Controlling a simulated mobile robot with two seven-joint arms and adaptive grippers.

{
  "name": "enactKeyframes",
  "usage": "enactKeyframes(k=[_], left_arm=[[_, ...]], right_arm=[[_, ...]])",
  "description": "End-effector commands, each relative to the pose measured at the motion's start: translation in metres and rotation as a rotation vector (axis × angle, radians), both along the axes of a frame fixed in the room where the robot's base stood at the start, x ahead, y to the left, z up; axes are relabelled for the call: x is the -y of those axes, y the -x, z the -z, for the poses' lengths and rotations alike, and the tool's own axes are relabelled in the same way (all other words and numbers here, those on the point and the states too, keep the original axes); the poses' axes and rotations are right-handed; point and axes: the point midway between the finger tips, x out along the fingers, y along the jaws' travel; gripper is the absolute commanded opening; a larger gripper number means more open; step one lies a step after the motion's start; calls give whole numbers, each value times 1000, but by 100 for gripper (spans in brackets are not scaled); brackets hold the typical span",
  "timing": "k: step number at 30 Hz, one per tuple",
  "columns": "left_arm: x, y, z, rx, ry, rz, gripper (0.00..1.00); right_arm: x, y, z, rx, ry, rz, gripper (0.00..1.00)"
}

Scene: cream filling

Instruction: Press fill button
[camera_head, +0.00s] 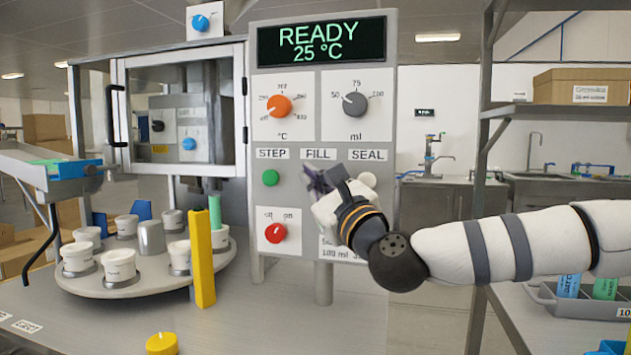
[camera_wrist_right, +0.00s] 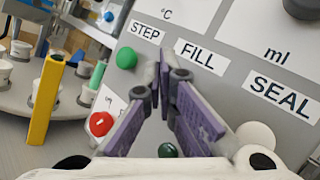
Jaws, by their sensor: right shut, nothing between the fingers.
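The control panel (camera_head: 298,210) carries the labels STEP, FILL and SEAL in a row. The FILL label (camera_head: 319,154) also shows in the right wrist view (camera_wrist_right: 200,55). My right gripper (camera_head: 316,180) is shut and empty, its purple fingertips (camera_wrist_right: 165,77) just below the FILL label. They cover the spot under that label, so the fill button is hidden in both views. I cannot tell whether the tips touch the panel. The green button (camera_head: 270,177) under STEP is to their left. A pale round button (camera_head: 367,179) is under SEAL. My left gripper is out of view.
The display (camera_head: 321,42) reads READY, 25 °C. A red knob (camera_head: 276,233) sits below the green button, and orange (camera_head: 279,106) and grey (camera_head: 355,103) dials above. A turntable (camera_head: 150,288) with several white cups and a yellow post (camera_head: 203,258) stand left.

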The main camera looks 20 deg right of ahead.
Motion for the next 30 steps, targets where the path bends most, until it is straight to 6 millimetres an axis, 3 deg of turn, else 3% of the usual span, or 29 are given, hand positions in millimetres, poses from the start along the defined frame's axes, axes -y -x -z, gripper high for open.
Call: enactKeyframes(k=[30], left_arm=[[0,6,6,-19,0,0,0]], right_arm=[[7,-11,1,-1,0,0,0]])
